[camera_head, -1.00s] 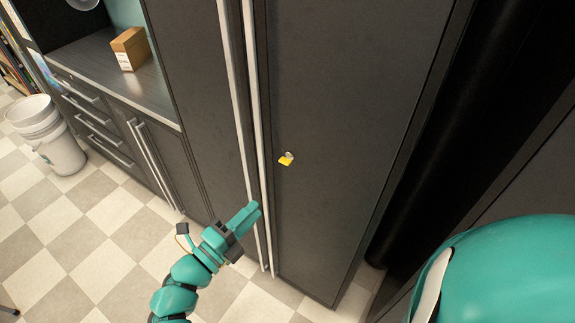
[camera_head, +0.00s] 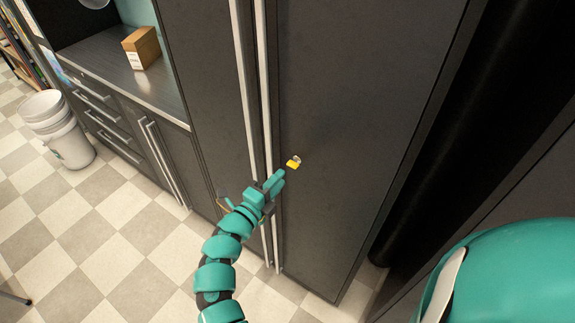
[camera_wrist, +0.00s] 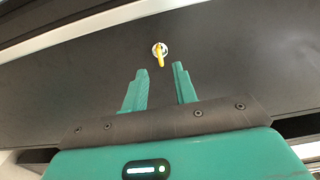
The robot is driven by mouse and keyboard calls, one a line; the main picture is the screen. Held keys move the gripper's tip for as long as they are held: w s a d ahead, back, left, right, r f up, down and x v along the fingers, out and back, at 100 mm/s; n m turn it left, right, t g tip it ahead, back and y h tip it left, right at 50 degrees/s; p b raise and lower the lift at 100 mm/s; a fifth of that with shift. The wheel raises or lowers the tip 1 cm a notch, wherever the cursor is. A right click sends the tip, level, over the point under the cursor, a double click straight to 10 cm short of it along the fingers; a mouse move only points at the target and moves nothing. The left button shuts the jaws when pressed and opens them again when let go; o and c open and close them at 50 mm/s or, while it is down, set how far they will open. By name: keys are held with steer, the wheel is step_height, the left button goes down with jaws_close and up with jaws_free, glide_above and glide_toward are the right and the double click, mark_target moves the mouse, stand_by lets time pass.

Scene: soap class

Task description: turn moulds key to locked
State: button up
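The key (camera_head: 293,164) is yellow and sits in a round silver lock on the dark right-hand cabinet door (camera_head: 345,110). In the wrist view the key (camera_wrist: 159,58) stands out from the lock, just beyond my fingertips and between their lines. My gripper (camera_head: 281,174) is close to the key, a little below and left of it in the head view. In the wrist view its two teal fingers (camera_wrist: 160,78) are apart with nothing between them. They do not appear to touch the key.
Two long vertical silver handles (camera_head: 265,100) run just left of the key, close to my arm. A counter with a cardboard box (camera_head: 141,48) and a white bucket (camera_head: 68,140) stand to the left. The checkered floor (camera_head: 90,220) in front is clear.

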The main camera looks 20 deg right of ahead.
mark_target(291, 167)
steer(key=shift+p+x, duration=0.7)
steer(key=shift+x, duration=1.95)
steer(key=shift+c, duration=0.2)
jaws_close()
